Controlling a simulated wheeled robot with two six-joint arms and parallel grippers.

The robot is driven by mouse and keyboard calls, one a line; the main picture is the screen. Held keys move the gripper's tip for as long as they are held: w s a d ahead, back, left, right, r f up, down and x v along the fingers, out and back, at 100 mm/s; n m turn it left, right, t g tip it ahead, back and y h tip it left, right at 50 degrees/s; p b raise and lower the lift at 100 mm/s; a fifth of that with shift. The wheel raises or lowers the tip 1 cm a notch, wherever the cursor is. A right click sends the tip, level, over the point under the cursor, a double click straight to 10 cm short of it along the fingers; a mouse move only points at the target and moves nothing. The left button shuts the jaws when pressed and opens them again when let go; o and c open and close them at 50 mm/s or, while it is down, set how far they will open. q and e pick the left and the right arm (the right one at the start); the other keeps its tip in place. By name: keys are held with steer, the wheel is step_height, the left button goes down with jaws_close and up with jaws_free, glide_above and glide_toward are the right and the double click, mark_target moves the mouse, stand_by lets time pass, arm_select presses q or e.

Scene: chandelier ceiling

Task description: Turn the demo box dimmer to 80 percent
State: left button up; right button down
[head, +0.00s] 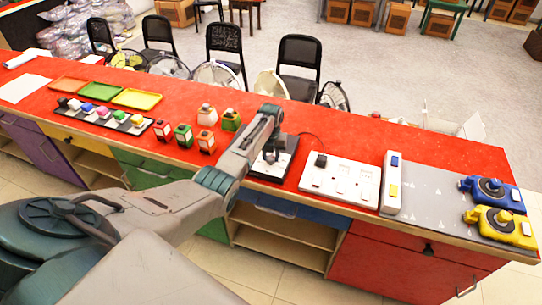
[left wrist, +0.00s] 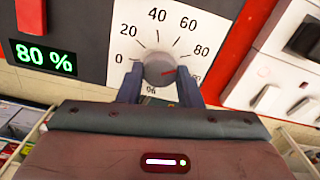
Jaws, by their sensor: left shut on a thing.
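The demo box (head: 289,165) is a black-edged panel on the red counter, mostly covered by my left gripper (head: 271,152) in the head view. In the left wrist view its white dial plate (left wrist: 125,22) carries marks from 0 upward, including 20, 40, 60 and 80. The round grey dimmer knob (left wrist: 157,66) sits between the two fingers of my left gripper (left wrist: 160,76), which is shut on it. A red mark on the knob points right. The green display (left wrist: 45,57) reads 80 %. My right gripper is in neither view.
A white socket board (head: 340,181) stands just right of the box, then a white switch strip (head: 393,182). Small coloured lanterns (head: 206,141) stand left of the arm. Blue and yellow devices (head: 500,220) sit at the right end.

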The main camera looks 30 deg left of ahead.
mark_target(271, 158)
arm_select(q)
steer(key=shift+m, duration=0.3)
stand_by(0.4)
steer(key=o, duration=1)
step_height(271, 158, up, 11)
steer(key=b, duration=0.3)
steer(key=shift+f, duration=0.15)
